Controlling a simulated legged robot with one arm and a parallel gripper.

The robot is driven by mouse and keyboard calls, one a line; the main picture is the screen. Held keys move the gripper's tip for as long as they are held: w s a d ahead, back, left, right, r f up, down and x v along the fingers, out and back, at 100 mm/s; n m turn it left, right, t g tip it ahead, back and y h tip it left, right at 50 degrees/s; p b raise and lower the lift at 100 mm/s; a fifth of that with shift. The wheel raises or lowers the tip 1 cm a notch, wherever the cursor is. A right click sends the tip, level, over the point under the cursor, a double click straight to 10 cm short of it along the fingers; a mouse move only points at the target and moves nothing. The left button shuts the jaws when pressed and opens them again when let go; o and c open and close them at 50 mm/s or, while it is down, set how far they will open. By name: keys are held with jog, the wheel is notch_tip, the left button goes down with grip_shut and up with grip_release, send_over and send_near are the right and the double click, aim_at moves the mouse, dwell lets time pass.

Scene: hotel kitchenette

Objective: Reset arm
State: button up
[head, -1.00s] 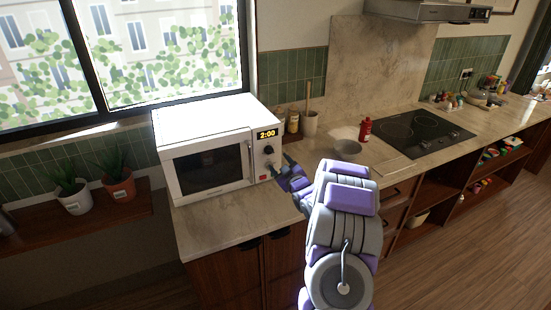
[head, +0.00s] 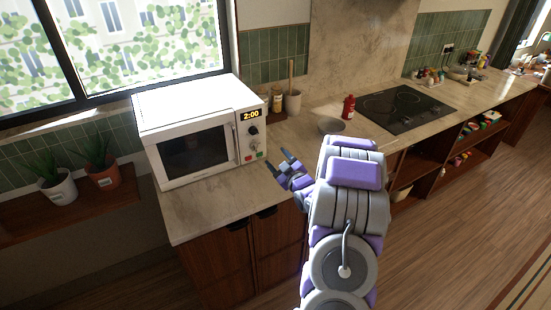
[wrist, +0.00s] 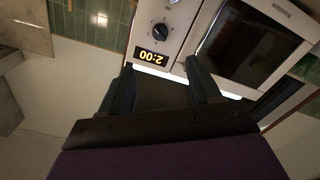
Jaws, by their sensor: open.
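My gripper (head: 278,163) is open and empty. In the head view it is in front of and to the right of the white microwave (head: 188,163), above the counter (head: 215,205), with a visible gap to the microwave's panel. The microwave door is closed and its display reads 2:00. In the wrist view the picture is upside down. My gripper's two fingers (wrist: 158,88) are spread apart there, and the microwave's display (wrist: 153,58) and dial (wrist: 160,31) show beyond them.
A grey bowl (head: 331,125), a red bottle (head: 348,107) and a utensil crock (head: 293,102) stand behind my arm. A black cooktop (head: 405,107) is to the right. Potted plants (head: 103,174) sit on a wooden shelf at the left. The floor at right is clear.

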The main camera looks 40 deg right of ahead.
jog(key=s+a+r+m+g, duration=0.1)
jog(key=s+a+r+g, duration=0.15)
jog(key=a+g, duration=0.45)
jog(key=s+a+r+m+g, duration=0.1)
jog(key=s+a+g, duration=0.2)
jog(key=a, duration=0.7)
jog(key=s+a+r+g+y, duration=0.1)
jog(key=s+a+g, duration=0.2)
jog(key=s+a, duration=0.4)
jog(key=s+a+r+m+g+y, duration=0.1)
jog(key=s+a+r+g, duration=0.1)
jog(key=s+a, duration=0.6)
jog(key=s+a+r+g+y, duration=0.2)
jog(key=s+a+g, duration=0.2)
jog(key=s, duration=1.2)
jog(key=a, duration=0.3)
jog(key=shift+s+a, duration=0.25)
jog(key=shift+s, duration=0.05)
jog(key=shift+f, duration=0.1)
